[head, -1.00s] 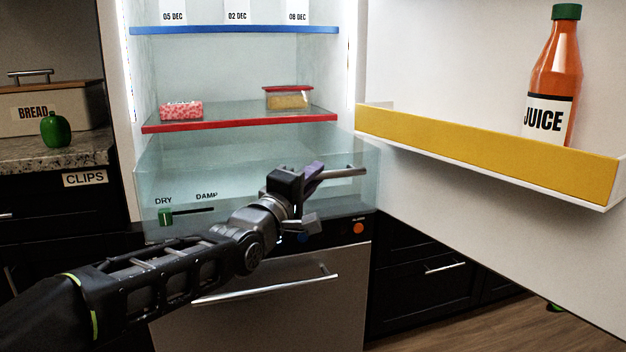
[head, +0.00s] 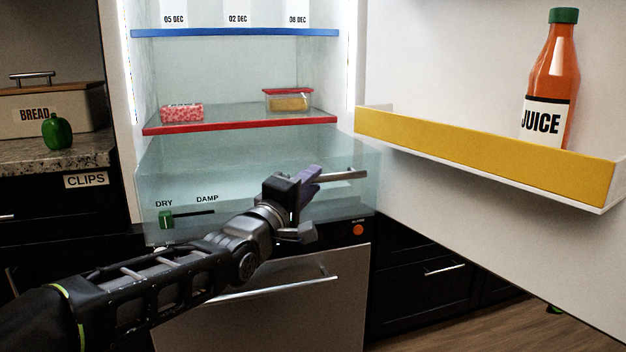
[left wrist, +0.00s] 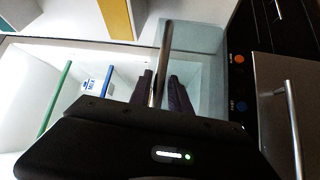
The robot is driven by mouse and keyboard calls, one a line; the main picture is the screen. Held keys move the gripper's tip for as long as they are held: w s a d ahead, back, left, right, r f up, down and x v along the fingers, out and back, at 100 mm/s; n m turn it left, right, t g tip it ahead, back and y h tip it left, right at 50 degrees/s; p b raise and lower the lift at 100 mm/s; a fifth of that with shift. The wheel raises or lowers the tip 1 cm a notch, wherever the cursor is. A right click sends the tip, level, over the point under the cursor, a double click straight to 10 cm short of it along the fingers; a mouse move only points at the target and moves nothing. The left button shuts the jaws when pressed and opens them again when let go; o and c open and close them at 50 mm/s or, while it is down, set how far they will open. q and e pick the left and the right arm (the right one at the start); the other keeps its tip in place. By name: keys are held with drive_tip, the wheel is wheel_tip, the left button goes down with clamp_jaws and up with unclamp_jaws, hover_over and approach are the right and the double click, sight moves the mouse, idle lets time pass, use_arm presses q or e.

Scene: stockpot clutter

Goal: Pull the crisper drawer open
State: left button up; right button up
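The crisper drawer (head: 345,213) is the clear, bluish box at the bottom of the fridge, below the red-edged shelf. Its front carries a green slider (head: 166,219) marked DRY and DAMP. Its metal bar handle (head: 350,174) sticks out to the right of my left gripper (head: 312,182). In the left wrist view the handle (left wrist: 166,45) runs between the two dark fingers of my left gripper (left wrist: 161,88), closer to the left finger. A narrow gap shows beside the right finger, so the gripper looks open around the bar. My right gripper is not in view.
The open fridge door with a yellow-fronted shelf (head: 480,155) and a juice bottle (head: 547,85) stands at the right. Below the drawer is a steel panel with a long handle (head: 270,288). A counter with a bread box (head: 50,112) is at the left.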

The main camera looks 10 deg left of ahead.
use_arm(q)
drive_tip(key=v, duration=0.6)
drive_tip(key=shift+s+p, duration=0.2)
drive_tip(key=shift+p, duration=0.25)
drive_tip(key=shift+a+f, duration=0.1)
